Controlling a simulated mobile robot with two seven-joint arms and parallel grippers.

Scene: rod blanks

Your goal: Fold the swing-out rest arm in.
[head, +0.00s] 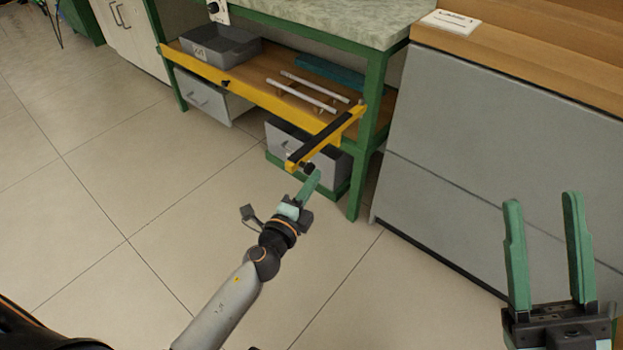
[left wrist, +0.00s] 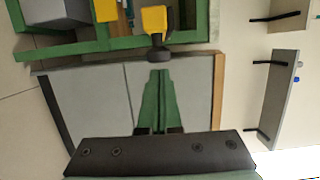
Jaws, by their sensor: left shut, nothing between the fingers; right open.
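The swing-out rest arm (head: 328,136) is a yellow bar with a black pad on top. It sticks out from the right end of the yellow rail (head: 255,88) toward me, over the floor. A dark round knob (head: 308,168) sits at its free end; the yellow end (left wrist: 153,18) and the knob (left wrist: 158,54) also show in the left wrist view. My left gripper (head: 315,177) is shut and empty, its fingertips (left wrist: 160,72) right at the knob; I cannot tell if they touch. My right gripper (head: 543,197) is open and empty at the far right, away from the arm.
A green-framed bench (head: 375,120) has a wooden shelf with two white rods (head: 300,92), a grey bin (head: 212,45) and a teal block (head: 342,74). A grey panelled counter (head: 480,140) stands on the right. Tiled floor in front is clear.

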